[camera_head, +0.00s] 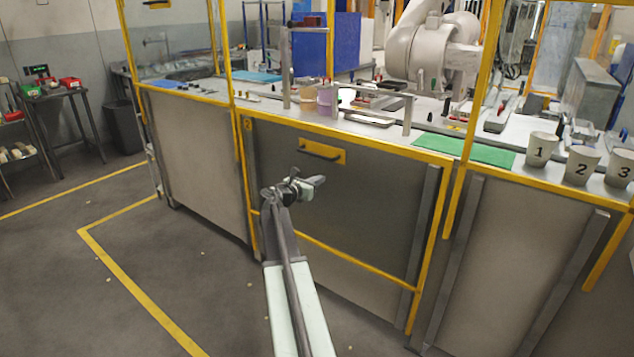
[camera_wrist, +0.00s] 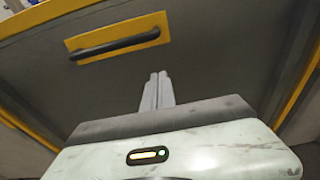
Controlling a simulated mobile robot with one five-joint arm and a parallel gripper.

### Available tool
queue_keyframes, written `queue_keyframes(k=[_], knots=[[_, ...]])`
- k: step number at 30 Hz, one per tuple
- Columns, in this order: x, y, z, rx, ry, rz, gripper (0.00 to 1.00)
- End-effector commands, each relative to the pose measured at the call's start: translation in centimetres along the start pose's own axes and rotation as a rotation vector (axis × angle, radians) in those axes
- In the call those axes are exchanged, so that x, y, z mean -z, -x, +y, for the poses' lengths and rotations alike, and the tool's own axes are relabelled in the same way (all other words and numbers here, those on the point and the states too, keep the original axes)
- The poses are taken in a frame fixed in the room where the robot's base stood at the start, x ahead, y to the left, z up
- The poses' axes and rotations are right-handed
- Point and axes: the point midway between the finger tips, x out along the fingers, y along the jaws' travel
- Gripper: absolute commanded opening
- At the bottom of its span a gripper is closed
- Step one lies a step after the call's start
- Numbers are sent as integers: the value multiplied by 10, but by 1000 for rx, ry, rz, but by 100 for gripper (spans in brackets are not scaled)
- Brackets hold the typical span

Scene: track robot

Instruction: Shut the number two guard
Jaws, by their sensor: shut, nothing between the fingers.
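The middle guard (camera_head: 345,205) is a dark grey panel in a yellow frame, standing low in front of the middle bay, with the space above the bench open. A small, hard-to-read mark is on its upper left corner. Its dark bar handle (camera_head: 322,151) sits on a yellow plate near the top edge. In the wrist view the handle (camera_wrist: 115,47) spans the upper left. My gripper (camera_head: 318,182) is in front of the panel, below the handle. Its fingers (camera_wrist: 157,76) are together and empty, apart from the handle. Whether they touch the panel is unclear.
Behind the panel, the bench holds a grey post frame (camera_head: 287,65), cups and a white robot arm (camera_head: 435,50). Numbered cups (camera_head: 540,150) stand on the right bench by a green mat (camera_head: 465,150). Yellow posts flank the bay. Floor at left is clear.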

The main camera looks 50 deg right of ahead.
Motion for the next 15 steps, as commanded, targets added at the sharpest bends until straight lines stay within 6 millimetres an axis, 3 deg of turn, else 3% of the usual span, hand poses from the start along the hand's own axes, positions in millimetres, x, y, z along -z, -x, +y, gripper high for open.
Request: queue_keyframes(k=[9, 10, 12, 15], knots=[[2, -72, 2, 2, -1, 1, 0], [-3, -75, 2, 1, -1, 1, 0], [-27, -63, 0, -1, -1, 1, 0], [-38, -58, 0, 0, -1, 1, 0]])
